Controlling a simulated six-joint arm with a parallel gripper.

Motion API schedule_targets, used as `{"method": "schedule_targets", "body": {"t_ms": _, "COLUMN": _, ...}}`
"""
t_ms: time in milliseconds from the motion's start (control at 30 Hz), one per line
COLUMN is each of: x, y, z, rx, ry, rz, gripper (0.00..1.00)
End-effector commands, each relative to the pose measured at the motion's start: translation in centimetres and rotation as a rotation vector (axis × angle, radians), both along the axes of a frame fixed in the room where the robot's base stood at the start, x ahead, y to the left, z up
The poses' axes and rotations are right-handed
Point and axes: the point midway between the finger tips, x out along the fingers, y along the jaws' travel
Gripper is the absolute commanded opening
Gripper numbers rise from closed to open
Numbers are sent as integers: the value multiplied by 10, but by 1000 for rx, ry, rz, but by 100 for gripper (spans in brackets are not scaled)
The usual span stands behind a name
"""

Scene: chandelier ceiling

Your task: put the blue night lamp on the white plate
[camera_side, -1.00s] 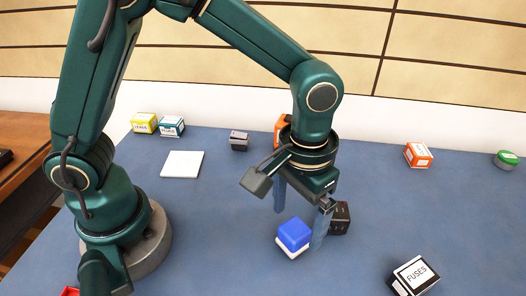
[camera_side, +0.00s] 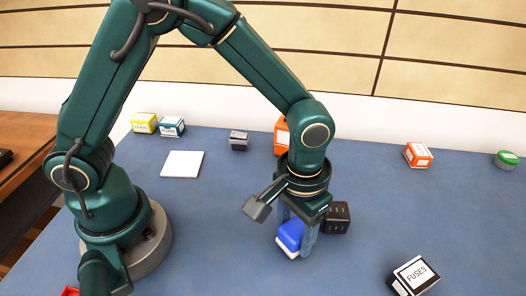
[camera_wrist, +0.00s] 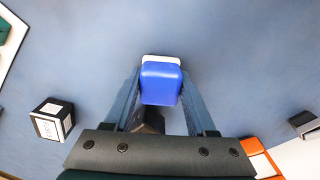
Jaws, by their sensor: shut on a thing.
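The blue night lamp (camera_side: 291,235) is a small blue block on a white base, and it stands tilted in the side view. My gripper (camera_side: 297,240) has its fingers on both sides of the lamp and is shut on it. In the wrist view the lamp (camera_wrist: 161,84) sits between the two fingertips (camera_wrist: 160,90), its white base at the far edge. Whether the lamp touches the table is hard to tell. The white plate (camera_side: 182,164) is a flat square lying on the table to the left, farther back, with nothing on it.
A black box (camera_side: 336,217) stands close to the right of my gripper. The fuses box (camera_side: 413,276) lies at the front right. Orange boxes (camera_side: 418,155) (camera_side: 282,136), a grey block (camera_side: 239,141) and yellow (camera_side: 144,123) and teal (camera_side: 171,126) boxes stand farther back. The table between lamp and plate is clear.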

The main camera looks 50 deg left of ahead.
Motion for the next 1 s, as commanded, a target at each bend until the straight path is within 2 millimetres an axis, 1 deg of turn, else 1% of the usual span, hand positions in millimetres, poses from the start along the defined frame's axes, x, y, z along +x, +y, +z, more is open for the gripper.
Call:
{"method": "schedule_targets", "body": {"t_ms": 167, "x": 0, "y": 0, "z": 1, "rx": 0, "ry": -1, "rz": 0, "gripper": 0}}
{"method": "schedule_targets", "body": {"t_ms": 333, "x": 1, "y": 0, "z": 9, "rx": -2, "ry": -3, "rz": 0, "gripper": 0}}
{"method": "schedule_targets", "body": {"t_ms": 467, "x": 1, "y": -1, "z": 26, "rx": -3, "ry": -5, "rz": 0, "gripper": 0}}
{"method": "schedule_targets", "body": {"t_ms": 567, "x": 1, "y": 0, "z": 45, "rx": -4, "ry": -6, "rz": 0, "gripper": 0}}
{"method": "schedule_targets", "body": {"t_ms": 600, "x": 2, "y": 11, "z": 49, "rx": -2, "ry": -4, "rz": 7, "gripper": 0}}
{"method": "schedule_targets", "body": {"t_ms": 800, "x": 6, "y": 57, "z": 75, "rx": -1, "ry": -4, "rz": 10, "gripper": 0}}
{"method": "schedule_targets", "body": {"t_ms": 900, "x": 7, "y": 77, "z": 87, "rx": -1, "ry": -4, "rz": 9, "gripper": 0}}
{"method": "schedule_targets", "body": {"t_ms": 1000, "x": 9, "y": 93, "z": 96, "rx": 0, "ry": -3, "rz": 7, "gripper": 0}}
